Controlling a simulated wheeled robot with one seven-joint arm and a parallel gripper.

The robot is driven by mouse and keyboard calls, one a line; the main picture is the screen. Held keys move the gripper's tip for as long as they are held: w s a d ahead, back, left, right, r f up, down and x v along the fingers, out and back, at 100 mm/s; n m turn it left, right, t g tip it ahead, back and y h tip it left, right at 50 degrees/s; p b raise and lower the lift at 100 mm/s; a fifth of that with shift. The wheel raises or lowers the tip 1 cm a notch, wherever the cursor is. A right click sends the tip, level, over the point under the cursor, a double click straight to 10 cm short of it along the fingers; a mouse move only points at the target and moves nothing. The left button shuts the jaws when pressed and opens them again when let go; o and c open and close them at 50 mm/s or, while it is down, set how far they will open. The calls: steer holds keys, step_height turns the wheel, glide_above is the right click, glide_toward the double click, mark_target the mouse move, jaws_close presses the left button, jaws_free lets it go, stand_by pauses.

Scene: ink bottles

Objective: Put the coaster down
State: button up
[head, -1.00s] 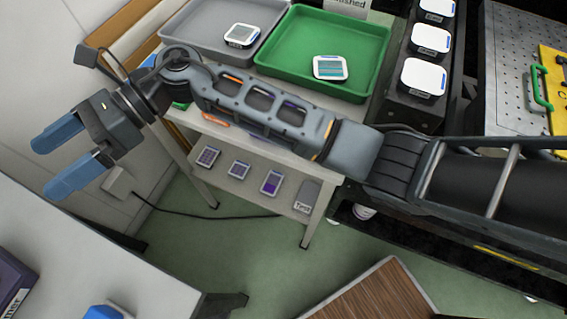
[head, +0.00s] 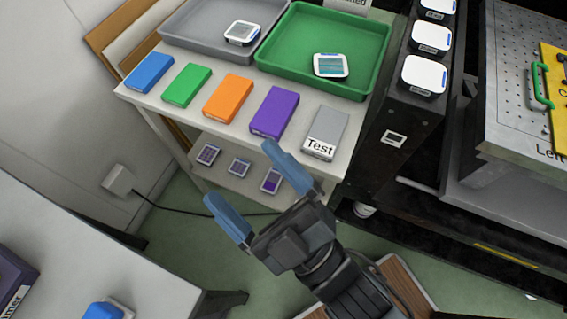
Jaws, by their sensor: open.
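My gripper (head: 240,174) is open, with its two blue fingers spread and nothing between them. It is over the floor in front of the shelf table, pointing up and left. I cannot pick out a coaster for certain. A square white-topped item with a teal face (head: 330,66) lies in the green tray (head: 290,62). A similar white-topped item (head: 241,32) lies in the grey tray (head: 190,38). My gripper is apart from both.
A row of blue, green, orange (head: 228,98), purple and grey "Test" boxes (head: 325,132) lies along the table's front. Small patterned cards (head: 208,154) lie on the lower shelf. A white table (head: 100,250) stands at lower left. White-topped items (head: 424,75) line the black rack.

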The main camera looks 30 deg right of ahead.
steer(key=s+d+f+m+g+h, duration=0.3)
steer(key=s+d+m+g+h, duration=0.3)
steer(key=s+d+m, duration=0.4)
steer(key=s+d+g, duration=0.1)
steer(key=s+d, duration=0.4)
steer(key=s, duration=0.2)
steer(key=shift+s+d+m, duration=0.25)
steer(key=shift+d+m, duration=0.15)
